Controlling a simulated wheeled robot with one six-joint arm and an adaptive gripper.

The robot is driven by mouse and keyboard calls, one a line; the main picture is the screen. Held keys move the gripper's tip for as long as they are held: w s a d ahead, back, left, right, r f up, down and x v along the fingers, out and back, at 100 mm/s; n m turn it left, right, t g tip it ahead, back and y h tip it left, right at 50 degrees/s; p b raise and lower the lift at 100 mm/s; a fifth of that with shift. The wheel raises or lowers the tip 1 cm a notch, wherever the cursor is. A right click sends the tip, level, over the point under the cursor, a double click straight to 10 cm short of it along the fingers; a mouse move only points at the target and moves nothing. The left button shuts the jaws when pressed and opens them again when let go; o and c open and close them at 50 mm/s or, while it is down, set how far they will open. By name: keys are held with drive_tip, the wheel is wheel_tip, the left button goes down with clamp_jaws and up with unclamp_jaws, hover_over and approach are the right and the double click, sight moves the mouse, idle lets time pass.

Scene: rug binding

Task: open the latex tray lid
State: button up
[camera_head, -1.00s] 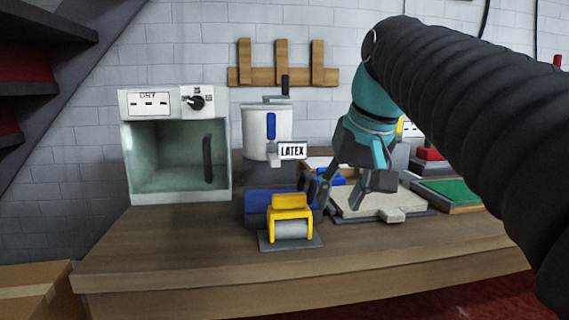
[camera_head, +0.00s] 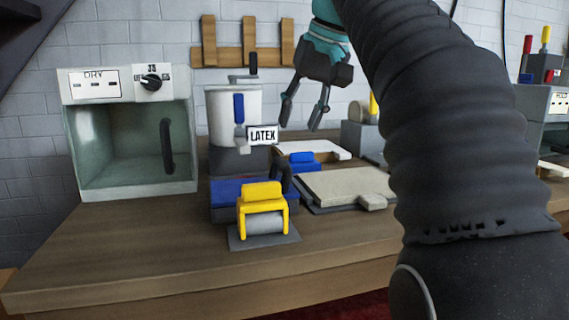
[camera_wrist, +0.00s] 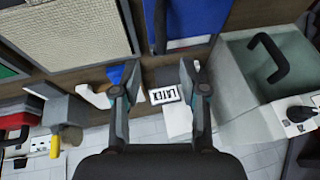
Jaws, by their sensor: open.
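A white container with a LATEX sign (camera_head: 262,135) stands left of centre on the bench in the head view; the sign also shows between my fingers in the wrist view (camera_wrist: 165,94). Below it sits a dark and blue box (camera_head: 225,192) with a dark handle (camera_head: 282,180) on its right side. I take this box as the latex tray; its lid cannot be told apart clearly. In the wrist view the blue surface (camera_wrist: 195,18) and dark handle (camera_wrist: 160,25) lie beyond my fingertips. My gripper (camera_head: 302,116) is open and empty, above and right of the box.
A yellow-framed roller (camera_head: 263,212) stands in front of the box. A dryer (camera_head: 130,140) with a black handle stands at the left. A beige pad (camera_head: 345,187) and a blue-handled tool (camera_head: 302,161) lie to the right. The front left bench is clear.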

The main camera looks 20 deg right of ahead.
sight(284, 161)
drive_tip(key=b+x, duration=0.2)
drive_tip(key=x, duration=0.7)
clamp_jaws()
